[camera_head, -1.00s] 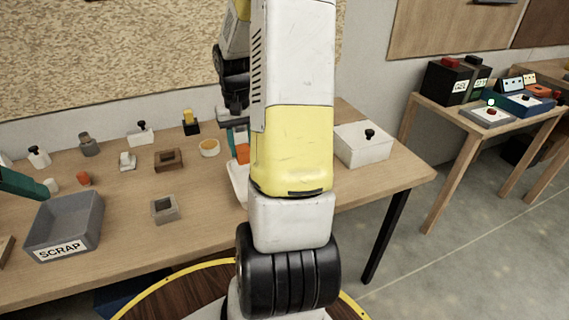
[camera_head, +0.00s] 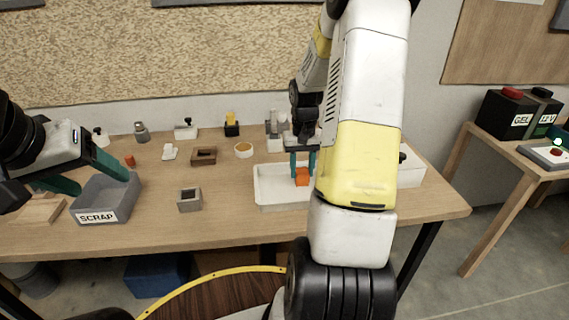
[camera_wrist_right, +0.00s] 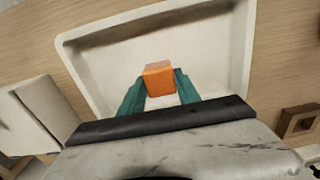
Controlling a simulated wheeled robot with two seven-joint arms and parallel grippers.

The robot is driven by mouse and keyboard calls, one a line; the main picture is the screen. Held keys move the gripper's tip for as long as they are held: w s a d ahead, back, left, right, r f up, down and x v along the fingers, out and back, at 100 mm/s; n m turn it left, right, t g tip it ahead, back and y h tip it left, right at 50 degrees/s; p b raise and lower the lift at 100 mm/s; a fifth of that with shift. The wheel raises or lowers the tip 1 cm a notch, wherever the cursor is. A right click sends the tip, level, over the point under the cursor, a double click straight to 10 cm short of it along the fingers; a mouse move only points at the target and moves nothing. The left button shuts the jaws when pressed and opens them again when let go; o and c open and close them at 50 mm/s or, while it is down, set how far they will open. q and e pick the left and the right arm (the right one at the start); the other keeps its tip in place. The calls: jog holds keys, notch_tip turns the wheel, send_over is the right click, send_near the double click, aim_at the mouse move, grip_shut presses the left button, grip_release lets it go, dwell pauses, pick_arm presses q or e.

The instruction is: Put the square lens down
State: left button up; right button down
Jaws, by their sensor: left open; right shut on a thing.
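The orange square lens (camera_head: 303,178) is a small orange block. My right gripper (camera_head: 302,172) is shut on it, with a teal finger on either side. The wrist view shows the lens (camera_wrist_right: 158,79) between the fingertips, over the floor of a white tray (camera_wrist_right: 91,61). In the head view it is over or in this white tray (camera_head: 262,186); I cannot tell whether it touches the floor. My right arm hides the tray's right end. My left gripper (camera_head: 103,184) is open and empty, near the grey scrap bin.
The grey scrap bin (camera_head: 122,208) stands at the front left. A grey square holder (camera_head: 189,205), a brown holder (camera_head: 203,156) and a round ring (camera_head: 243,150) stand left of the tray. A white box (camera_head: 411,173) stands to its right. Bare table lies in front.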

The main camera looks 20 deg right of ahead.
aim_at(301, 171)
jog(key=shift+f, duration=1.2)
jog(key=shift+f, duration=0.15)
jog(key=c, duration=0.9)
grip_release()
jog(key=shift+o, duration=0.2)
notch_tip(301, 171, up, 12)
jog(key=s+a+r+n+t, duration=0.2)
jog(key=s+a+r+t, duration=0.1)
jog(key=s+a+r, duration=0.65)
jog(key=s+a+r+n+t+y, duration=0.1)
jog(key=s+a+r+t+y, duration=0.1)
jog(key=s+a+r, duration=0.3)
jog(key=s+a+t, duration=0.1)
jog(key=s+a, duration=0.1)
jog(key=s, duration=0.2)
jog(key=shift+s+a, duration=0.15)
jog(key=shift+a, duration=0.2)
